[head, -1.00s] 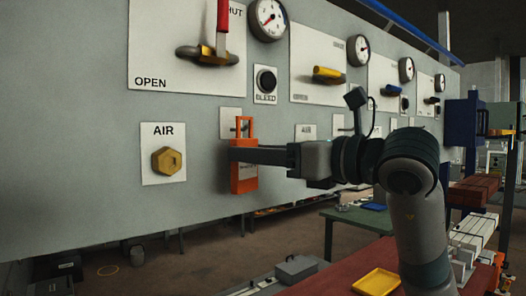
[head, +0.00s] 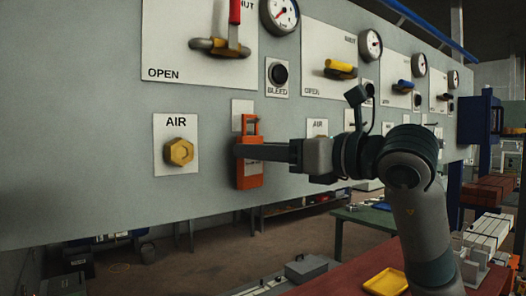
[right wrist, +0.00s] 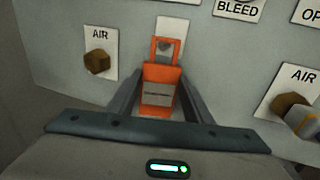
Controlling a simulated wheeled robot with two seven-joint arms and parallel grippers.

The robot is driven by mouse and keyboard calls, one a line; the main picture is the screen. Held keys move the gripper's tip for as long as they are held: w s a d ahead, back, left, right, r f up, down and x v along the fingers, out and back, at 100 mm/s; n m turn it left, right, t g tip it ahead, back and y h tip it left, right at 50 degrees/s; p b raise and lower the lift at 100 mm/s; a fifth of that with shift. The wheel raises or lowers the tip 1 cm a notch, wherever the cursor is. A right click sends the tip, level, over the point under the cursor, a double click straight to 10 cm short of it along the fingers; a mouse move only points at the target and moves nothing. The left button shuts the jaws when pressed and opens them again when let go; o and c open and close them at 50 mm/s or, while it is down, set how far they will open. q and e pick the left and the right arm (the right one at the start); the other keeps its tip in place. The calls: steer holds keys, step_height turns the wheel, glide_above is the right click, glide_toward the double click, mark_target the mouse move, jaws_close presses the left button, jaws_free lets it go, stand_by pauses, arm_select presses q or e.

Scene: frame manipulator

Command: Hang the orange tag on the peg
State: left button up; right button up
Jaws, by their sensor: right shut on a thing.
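The orange tag (head: 250,179) is upright in front of the grey panel, its open loop at the top. My right gripper (head: 242,151) is shut on the tag's body, with a finger across its front in the head view. In the right wrist view the tag (right wrist: 160,82) sits between the two fingers. A small grey peg (right wrist: 165,46) on a white plate shows through the loop. I cannot tell whether the loop is around the peg or just in front of it. My left gripper is not in view.
A yellow AIR knob (head: 179,152) is left of the tag. A BLEED button (head: 278,74) and a red-handled valve (head: 234,28) are above it. Another AIR knob (right wrist: 291,106) is right of the tag in the wrist view. A yellow tray (head: 386,282) lies low on the red table.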

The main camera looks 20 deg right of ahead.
steer(key=o, duration=1.3)
steer(key=shift+c, duration=0.2)
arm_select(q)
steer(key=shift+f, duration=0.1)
arm_select(e)
steer(key=shift+s+d, duration=0.1)
arm_select(q)
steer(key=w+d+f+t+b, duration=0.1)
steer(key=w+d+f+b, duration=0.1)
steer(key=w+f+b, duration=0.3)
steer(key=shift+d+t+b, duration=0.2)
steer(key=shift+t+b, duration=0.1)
steer(key=shift+b, duration=0.6)
arm_select(e)
steer(key=v, duration=1.7)
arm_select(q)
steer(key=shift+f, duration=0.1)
arm_select(e)
steer(key=shift+s, duration=0.1)
